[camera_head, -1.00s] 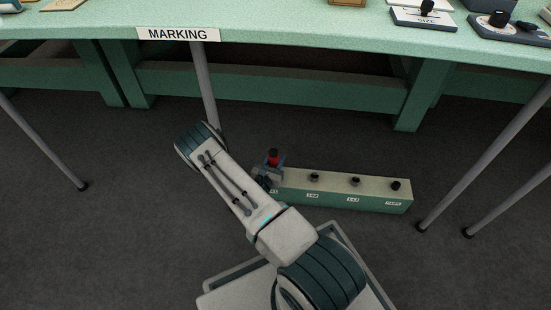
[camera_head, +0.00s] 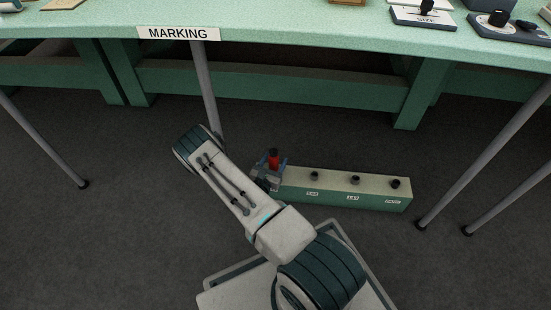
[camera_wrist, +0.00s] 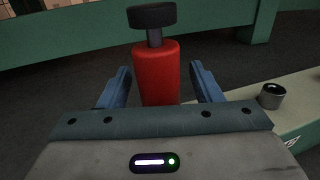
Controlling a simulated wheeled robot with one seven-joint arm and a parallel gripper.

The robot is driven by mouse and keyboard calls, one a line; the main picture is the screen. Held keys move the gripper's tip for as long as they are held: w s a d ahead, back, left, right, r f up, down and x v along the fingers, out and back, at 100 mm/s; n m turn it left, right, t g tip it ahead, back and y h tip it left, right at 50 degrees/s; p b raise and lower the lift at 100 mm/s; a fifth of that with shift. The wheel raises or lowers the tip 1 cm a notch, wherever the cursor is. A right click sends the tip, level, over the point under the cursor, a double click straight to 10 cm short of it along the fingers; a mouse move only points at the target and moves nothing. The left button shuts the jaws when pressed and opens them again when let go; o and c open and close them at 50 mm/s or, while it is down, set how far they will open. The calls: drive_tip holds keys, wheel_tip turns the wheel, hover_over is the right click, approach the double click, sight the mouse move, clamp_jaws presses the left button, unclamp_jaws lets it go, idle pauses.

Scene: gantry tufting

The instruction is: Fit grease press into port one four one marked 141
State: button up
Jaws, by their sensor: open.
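The grease press (camera_head: 273,154) is a red cylinder with a dark cap, upright at the left end of the long green port block (camera_head: 345,201). In the wrist view the red press (camera_wrist: 155,72) stands between the two blue fingers of my gripper (camera_wrist: 160,68), with a visible gap on each side. My gripper (camera_head: 271,162) is open around it. The foot of the press and the port under it are hidden by my gripper, so I cannot see how deep it sits. The block's leftmost label is also hidden.
Several dark round ports sit along the block top to the right, one also near in the wrist view (camera_wrist: 271,95). The green bench (camera_head: 290,32) with a MARKING sign (camera_head: 178,34) stands behind. Thin grey legs (camera_head: 205,90) reach the floor.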

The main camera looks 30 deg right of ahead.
drive_tip(key=p+v, duration=0.4)
drive_tip(key=v, duration=0.8)
drive_tip(key=shift+s+a, duration=0.15)
